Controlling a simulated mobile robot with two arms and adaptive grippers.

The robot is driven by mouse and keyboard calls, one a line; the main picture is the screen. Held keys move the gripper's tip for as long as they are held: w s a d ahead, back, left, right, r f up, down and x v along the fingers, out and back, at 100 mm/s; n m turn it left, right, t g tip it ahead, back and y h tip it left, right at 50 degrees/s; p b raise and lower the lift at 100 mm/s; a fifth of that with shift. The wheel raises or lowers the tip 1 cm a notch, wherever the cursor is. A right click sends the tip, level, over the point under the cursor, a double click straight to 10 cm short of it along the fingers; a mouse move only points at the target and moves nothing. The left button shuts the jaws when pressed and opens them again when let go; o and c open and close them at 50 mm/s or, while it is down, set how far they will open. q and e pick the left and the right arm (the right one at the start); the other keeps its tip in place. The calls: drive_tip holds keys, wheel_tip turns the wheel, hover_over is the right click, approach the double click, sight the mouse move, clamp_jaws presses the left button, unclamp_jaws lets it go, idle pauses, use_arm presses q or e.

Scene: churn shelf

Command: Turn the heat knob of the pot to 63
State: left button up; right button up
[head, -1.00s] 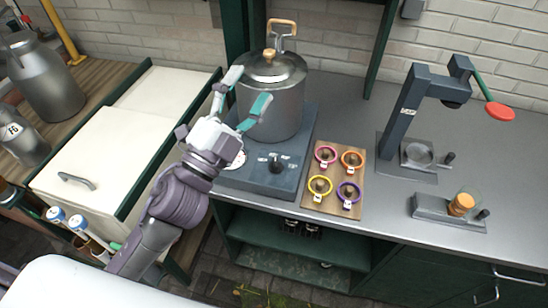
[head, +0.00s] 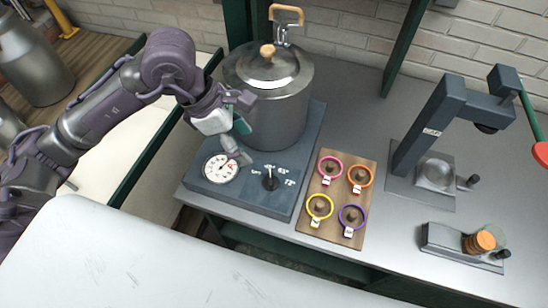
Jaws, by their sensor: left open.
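The steel pot (head: 275,115) with a lid and wooden knob stands on a dark blue-grey heater base (head: 225,199). The small black heat knob (head: 270,182) is on the base's front part, with white marks around it, one reading 63 and one 72. Its exact setting is too small to tell. A round white dial (head: 221,168) with a red needle is left of it. My left gripper (head: 240,140) is open, above the base in front of the pot, up and left of the knob and apart from it. My right gripper is out of view.
A wooden board (head: 328,228) with several coloured rings lies right of the base. A dark press-like stand (head: 433,125) and a small holder with an orange-brown piece (head: 480,242) are further right. A pale surface (head: 180,270) fills the lower foreground.

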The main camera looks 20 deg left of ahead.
sight(270, 178)
use_arm(q)
drive_tip(key=p+x, duration=0.1)
drive_tip(key=x, duration=0.2)
drive_tip(key=s+x, duration=0.1)
drive_tip(key=x, duration=0.3)
drive_tip(key=p+x, duration=0.1)
drive_tip(key=x, duration=0.3)
drive_tip(key=shift+s+d+f+p, duration=0.15)
drive_tip(key=shift+d+f+p, duration=0.1)
drive_tip(key=shift+d+p, duration=0.1)
drive_tip(key=shift+d+f, duration=0.1)
drive_tip(key=shift+f, duration=0.45)
drive_tip(key=shift+d+f, duration=0.1)
drive_tip(key=shift+f, duration=0.05)
drive_tip(key=shift+c, duration=0.4)
drive_tip(key=c, duration=0.8)
drive_tip(key=shift+c, duration=1.4)
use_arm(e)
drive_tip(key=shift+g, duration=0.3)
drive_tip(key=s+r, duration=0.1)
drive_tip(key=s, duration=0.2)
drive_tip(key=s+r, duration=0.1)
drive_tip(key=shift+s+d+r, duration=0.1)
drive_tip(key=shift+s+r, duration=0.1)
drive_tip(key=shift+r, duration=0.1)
